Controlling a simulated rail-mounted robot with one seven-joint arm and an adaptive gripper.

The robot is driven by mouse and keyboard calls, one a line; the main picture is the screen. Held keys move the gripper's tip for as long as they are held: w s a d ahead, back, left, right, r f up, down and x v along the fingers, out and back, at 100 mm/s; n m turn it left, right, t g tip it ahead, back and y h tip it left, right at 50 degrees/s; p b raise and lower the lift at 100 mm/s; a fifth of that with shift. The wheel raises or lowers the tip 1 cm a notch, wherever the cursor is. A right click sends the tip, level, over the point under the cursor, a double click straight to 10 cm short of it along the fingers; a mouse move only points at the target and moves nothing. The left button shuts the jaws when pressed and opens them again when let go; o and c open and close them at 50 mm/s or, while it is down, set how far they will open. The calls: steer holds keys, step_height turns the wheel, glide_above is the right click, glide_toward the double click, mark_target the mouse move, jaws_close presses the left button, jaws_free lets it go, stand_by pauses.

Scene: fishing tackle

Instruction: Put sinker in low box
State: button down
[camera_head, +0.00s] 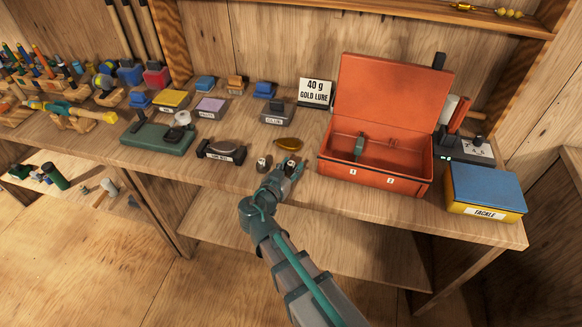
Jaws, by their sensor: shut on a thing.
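Another small grey metal piece (262,164) stands on the bench just left of the gripper. A low, dark open box (221,155) with a white front label sits further left; the label is too small to read surely. The gripper is apart from this box, to its right.
A gold lure (289,144) lies just behind the gripper. An open red tackle box (376,177) with its lid up stands to the right. A green case (158,138) lies left of the low box. A blue-lidded tackle box (485,190) is at far right.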

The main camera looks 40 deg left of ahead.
steer(key=shift+f+b, duration=0.2)
steer(key=shift+b, duration=0.1)
steer(key=c, duration=0.7)
jaws_free()
steer(key=shift+c, duration=0.2)
steer(key=p, duration=0.3)
steer(key=shift+r, duration=0.25)
steer(key=b+v, duration=0.4)
steer(key=v, duration=0.5)
steer(key=shift+s+f+b, duration=0.15)
steer(key=shift+s+b, duration=0.1)
steer(key=shift+b, duration=0.05)
steer(key=shift+o, duration=0.5)
steer(key=shift+s+r, duration=0.2)
steer(key=shift+s, duration=0.45)
